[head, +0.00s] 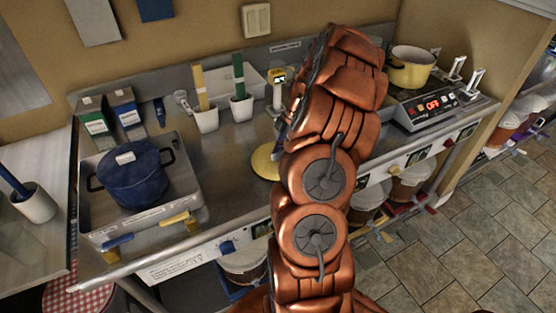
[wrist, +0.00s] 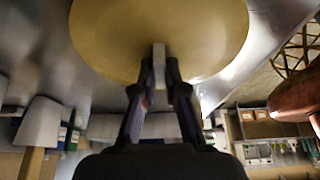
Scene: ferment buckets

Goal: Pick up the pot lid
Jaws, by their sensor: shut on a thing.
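The pot lid is a round yellow disc (wrist: 160,35) with a small pale grey knob (wrist: 159,55), filling the top of the wrist view. My gripper (wrist: 160,72) is shut on the knob, one dark finger on each side. In the head view the lid's left part (head: 263,162) shows at the steel counter's middle; my arm hides the rest of it and my gripper. I cannot tell whether the lid touches the counter. A yellow pot (head: 410,72) stands at the back right.
The yellow pot is on a hot plate (head: 432,105) reading OFF. A blue pot (head: 135,178) sits in a steel tray (head: 187,182) at the left. White cups (head: 206,121) with coloured strips stand behind the lid. The counter (head: 225,160) left of the lid is clear.

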